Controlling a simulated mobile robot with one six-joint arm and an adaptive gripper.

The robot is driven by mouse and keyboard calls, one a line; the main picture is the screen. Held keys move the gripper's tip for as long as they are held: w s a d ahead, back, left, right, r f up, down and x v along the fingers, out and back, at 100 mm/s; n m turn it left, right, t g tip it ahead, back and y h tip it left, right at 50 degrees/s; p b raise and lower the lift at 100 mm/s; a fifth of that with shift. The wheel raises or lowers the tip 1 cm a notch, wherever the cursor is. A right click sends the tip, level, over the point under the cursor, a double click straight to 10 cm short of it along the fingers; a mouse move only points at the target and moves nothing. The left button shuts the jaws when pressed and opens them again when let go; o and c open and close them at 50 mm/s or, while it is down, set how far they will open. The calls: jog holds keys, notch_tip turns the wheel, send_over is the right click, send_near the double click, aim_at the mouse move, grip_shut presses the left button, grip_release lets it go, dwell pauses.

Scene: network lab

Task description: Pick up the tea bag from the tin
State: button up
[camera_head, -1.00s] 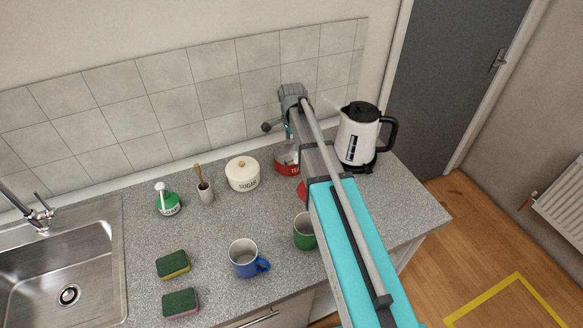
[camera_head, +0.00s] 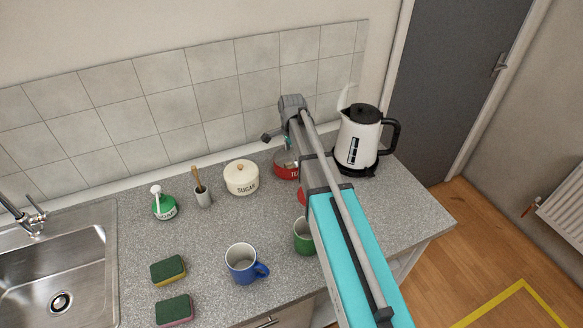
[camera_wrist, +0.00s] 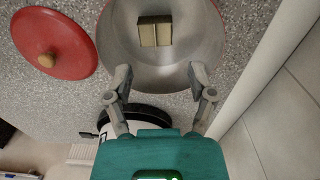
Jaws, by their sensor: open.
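The red tea tin (camera_head: 284,173) stands near the back of the counter, left of the kettle, partly hidden by my arm. In the wrist view its open metal inside (camera_wrist: 200,40) shows at the top. Two tan tea bags (camera_wrist: 147,35), (camera_wrist: 164,34) lie side by side on its floor, near the top edge of the picture. My gripper (camera_wrist: 160,74) is open and empty, its fingertips at the near side of the tin's opening, apart from the bags. The red lid (camera_wrist: 75,50) with a wooden knob lies on the counter beside the tin.
The white kettle (camera_head: 371,135) stands close right of the tin. The sugar pot (camera_head: 240,182) is to its left, near a small pot with a brush (camera_head: 204,198) and a green container (camera_head: 163,208). Blue (camera_head: 240,268) and green (camera_head: 303,238) mugs stand in front. The tiled wall (camera_head: 215,115) is behind.

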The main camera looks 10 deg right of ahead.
aim_at(291, 164)
jog(key=shift+s+a+f+b, duration=0.1)
jog(key=shift+a+f+b, duration=0.05)
jog(key=shift+f+b, duration=0.7)
jog(key=shift+s+a+f+b, duration=0.1)
jog(key=shift+f+b, duration=0.7)
jog(key=shift+f, duration=0.05)
jog(key=shift+f+b, duration=0.9)
jog(key=shift+f, duration=0.05)
jog(key=c, duration=0.5)
